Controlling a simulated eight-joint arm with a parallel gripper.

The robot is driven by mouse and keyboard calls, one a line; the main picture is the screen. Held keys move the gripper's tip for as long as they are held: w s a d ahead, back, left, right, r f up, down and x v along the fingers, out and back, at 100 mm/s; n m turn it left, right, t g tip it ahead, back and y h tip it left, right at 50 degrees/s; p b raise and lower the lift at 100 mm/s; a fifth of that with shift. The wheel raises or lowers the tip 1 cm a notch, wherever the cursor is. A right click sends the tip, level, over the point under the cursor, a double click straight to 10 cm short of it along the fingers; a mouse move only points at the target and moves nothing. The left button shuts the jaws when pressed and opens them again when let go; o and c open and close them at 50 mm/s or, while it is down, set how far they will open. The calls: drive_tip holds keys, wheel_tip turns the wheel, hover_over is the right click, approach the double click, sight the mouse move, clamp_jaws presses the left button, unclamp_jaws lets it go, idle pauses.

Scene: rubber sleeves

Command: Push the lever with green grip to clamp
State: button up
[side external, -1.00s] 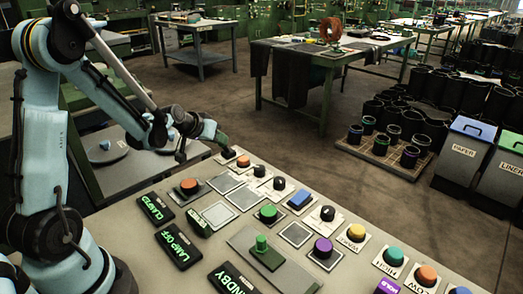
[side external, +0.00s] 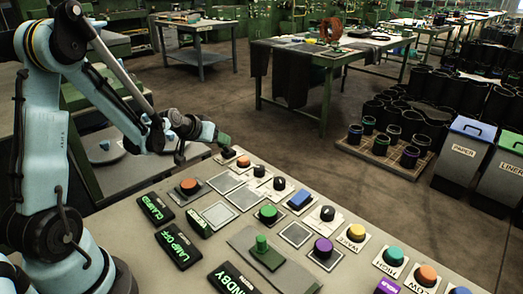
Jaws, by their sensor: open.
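My gripper (side external: 226,150) is low over the far left corner of the panel, beside an orange button. It is small and dark here, and its fingers are hard to make out. A small dark green piece (side external: 224,138) shows right at the gripper; I cannot tell whether it is a lever's grip, nor whether the two touch. A green upright knob (side external: 262,243) on a green block stands on a grey plate near the panel's front middle, well away from my gripper. A black sign with green letters (side external: 155,208), seemingly starting "CLAMP", lies at the panel's left edge.
The panel (side external: 130,232) carries several coloured buttons, dark knobs and lit signs, including "LAMP OFF" (side external: 180,248). An orange button (side external: 243,161) is close to my gripper. Bins (side external: 465,150) and black sleeves (side external: 400,115) stand on the floor beyond. The air above the panel is clear.

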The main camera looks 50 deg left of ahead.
drive_tip(key=v, duration=1.2)
idle(0.3)
drive_tip(key=s+d+m+g+h, duration=0.1)
drive_tip(key=s+d+m, duration=0.1)
drive_tip(key=d, duration=0.7)
drive_tip(key=s+d+m+g+h, duration=0.1)
drive_tip(key=s+d+m, duration=0.2)
drive_tip(key=d, duration=0.6)
drive_tip(key=shift+s+d+r+g, duration=0.3)
drive_tip(key=shift+s+d+g, duration=0.1)
drive_tip(key=shift+s, duration=0.2)
